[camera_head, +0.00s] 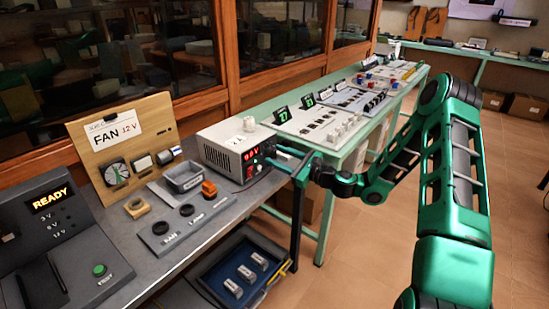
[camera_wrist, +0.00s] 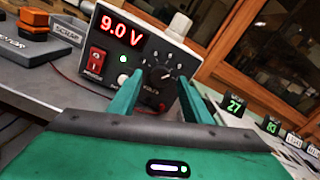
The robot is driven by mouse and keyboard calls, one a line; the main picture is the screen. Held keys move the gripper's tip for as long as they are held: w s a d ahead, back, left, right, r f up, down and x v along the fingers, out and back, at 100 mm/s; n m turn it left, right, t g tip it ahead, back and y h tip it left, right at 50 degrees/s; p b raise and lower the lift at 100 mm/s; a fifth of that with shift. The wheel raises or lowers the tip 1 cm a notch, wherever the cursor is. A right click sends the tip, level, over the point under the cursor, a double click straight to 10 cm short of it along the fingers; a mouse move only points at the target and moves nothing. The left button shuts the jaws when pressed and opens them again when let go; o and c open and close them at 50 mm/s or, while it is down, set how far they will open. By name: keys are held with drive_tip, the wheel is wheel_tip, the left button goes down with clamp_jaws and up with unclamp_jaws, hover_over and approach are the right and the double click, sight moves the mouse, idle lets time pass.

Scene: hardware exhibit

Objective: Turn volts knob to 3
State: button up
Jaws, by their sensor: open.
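The power supply (camera_head: 236,150) is a pale box with a black front on the grey bench, and its red display reads 9.0 V in the wrist view (camera_wrist: 122,34). The black volts knob (camera_wrist: 159,73) is on the right part of its front, with a white pointer mark and a dial scale around it. A red rocker switch (camera_wrist: 97,60) and a lit green light sit left of the knob. My gripper (camera_head: 276,158) is in front of the panel. In the wrist view its green fingers (camera_wrist: 160,95) are spread apart, one on either side below the knob. Contact with the knob cannot be told.
A grey labelled plate (camera_head: 178,228) with black round pieces and an orange block (camera_head: 209,190) are left of the supply. A READY console (camera_head: 60,240) stands at the front left. A green table (camera_head: 345,115) with several exhibits extends behind.

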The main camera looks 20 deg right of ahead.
drive_tip(key=shift+w+a, duration=0.3)
drive_tip(key=shift+w, duration=0.15)
drive_tip(key=c, duration=1)
drive_tip(key=shift+a, duration=0.15)
drive_tip(key=shift+c, duration=0.2)
